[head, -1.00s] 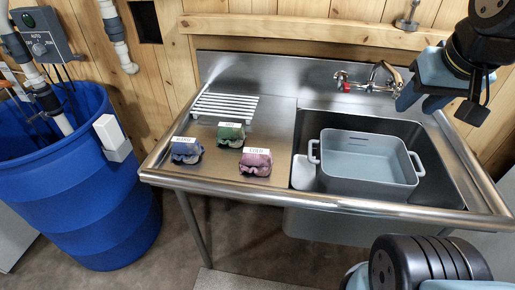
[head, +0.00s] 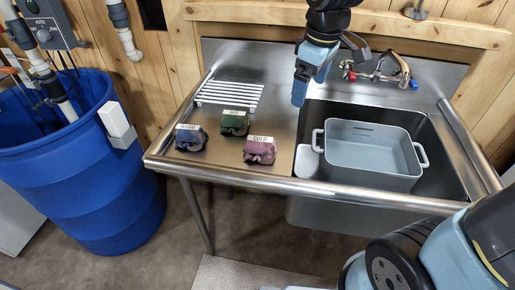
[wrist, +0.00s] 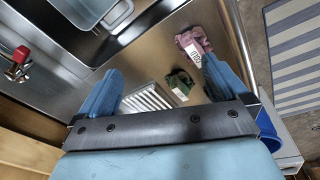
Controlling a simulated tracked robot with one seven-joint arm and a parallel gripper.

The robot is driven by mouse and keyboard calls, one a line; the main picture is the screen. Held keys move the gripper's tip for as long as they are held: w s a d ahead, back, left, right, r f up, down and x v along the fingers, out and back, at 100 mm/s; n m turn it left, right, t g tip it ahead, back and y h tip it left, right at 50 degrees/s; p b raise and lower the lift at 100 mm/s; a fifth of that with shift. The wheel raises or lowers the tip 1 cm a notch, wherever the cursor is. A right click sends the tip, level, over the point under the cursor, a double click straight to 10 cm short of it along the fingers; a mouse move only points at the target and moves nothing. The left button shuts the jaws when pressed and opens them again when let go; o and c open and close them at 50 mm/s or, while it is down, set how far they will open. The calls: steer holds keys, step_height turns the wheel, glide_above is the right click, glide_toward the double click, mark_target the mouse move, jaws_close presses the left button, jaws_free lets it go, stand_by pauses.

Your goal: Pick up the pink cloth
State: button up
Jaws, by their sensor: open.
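The pink cloth (head: 259,151) is a crumpled dusky-pink bundle with a white label, lying on the steel drainboard left of the sink. It also shows in the wrist view (wrist: 193,40), beyond the right finger. My gripper (head: 300,88) hangs above the back of the drainboard, near the sink's left edge, higher than the cloth and behind it. In the wrist view its two blue fingers (wrist: 158,88) are spread apart with nothing between them. A green cloth (head: 234,123) and a blue cloth (head: 190,137), each labelled, lie left of the pink one.
A grey tub (head: 370,158) with handles stands in the sink. A white slatted rack (head: 229,93) lies at the back of the drainboard (head: 222,165). The faucet (head: 385,72) is on the right behind the sink. A blue barrel (head: 85,180) stands left.

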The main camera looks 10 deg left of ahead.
mark_target(260, 138)
steer(key=a+f+n+g, duration=0.2)
steer(key=a+f+n, duration=0.45)
steer(key=a, duration=0.55)
steer(key=shift+m+h, duration=0.3)
steer(key=shift+m, duration=0.15)
steer(key=f, duration=0.7)
steer(key=shift+s+d+f, duration=0.2)
steer(key=shift+f, duration=0.2)
steer(key=shift+w+d+f, duration=0.1)
steer(key=shift+f, duration=1.55)
steer(key=shift+w+d+f, duration=0.1)
steer(key=shift+f, duration=1.5)
steer(key=shift+c, duration=0.3)
steer(key=c, duration=0.8)
